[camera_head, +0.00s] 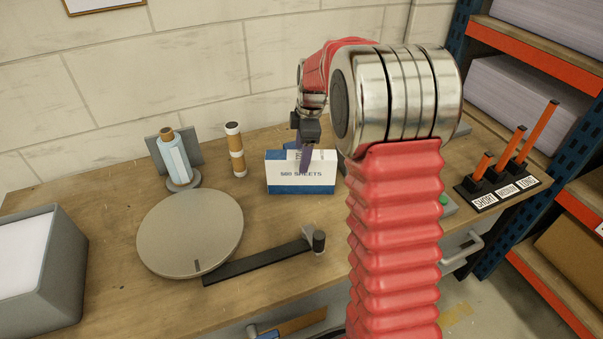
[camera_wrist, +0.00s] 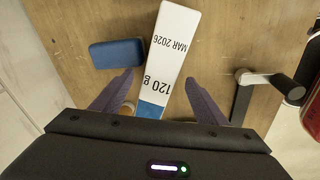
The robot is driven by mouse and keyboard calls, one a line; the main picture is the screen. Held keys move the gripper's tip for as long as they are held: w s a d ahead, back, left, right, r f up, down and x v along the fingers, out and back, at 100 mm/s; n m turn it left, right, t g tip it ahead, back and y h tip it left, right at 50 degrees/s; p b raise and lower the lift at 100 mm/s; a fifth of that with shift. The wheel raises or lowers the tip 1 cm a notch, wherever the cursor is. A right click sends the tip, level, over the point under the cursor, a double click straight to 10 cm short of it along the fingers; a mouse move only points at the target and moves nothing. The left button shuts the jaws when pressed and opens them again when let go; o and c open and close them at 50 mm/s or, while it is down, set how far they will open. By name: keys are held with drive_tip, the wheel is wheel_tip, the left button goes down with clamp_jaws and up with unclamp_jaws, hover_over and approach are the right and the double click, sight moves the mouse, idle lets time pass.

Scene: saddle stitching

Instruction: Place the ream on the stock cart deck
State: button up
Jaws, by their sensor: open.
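The ream (camera_head: 300,180) is a white and blue pack marked "500 SHEETS". It stands on the wooden bench near the wall. In the wrist view its narrow white top (camera_wrist: 177,45) reads "120 g" and "MAR 2026", with a blue end. My gripper (camera_head: 304,158) is open at the ream, pointing down, with one finger showing in front of its upper part. In the wrist view my gripper (camera_wrist: 159,80) has one purple finger on each side of the ream, with gaps; I cannot tell how deep they reach. I cannot make out a stock cart deck in either view.
A round grey disc (camera_head: 190,232) and a black bar with a knob (camera_head: 262,264) lie in front. A bottle (camera_head: 175,160) and a banded cylinder (camera_head: 236,150) stand left. A blue block (camera_wrist: 117,53) is close beside the ream. Orange pegs (camera_head: 507,155) and a rack (camera_head: 540,68) stand right.

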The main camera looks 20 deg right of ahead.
drive_tip(key=shift+w+a+f, duration=0.1)
drive_tip(key=shift+w+f, duration=0.1)
drive_tip(key=shift+f, duration=0.95)
clamp_jaws()
idle(0.5)
drive_tip(key=shift+r, duration=0.15)
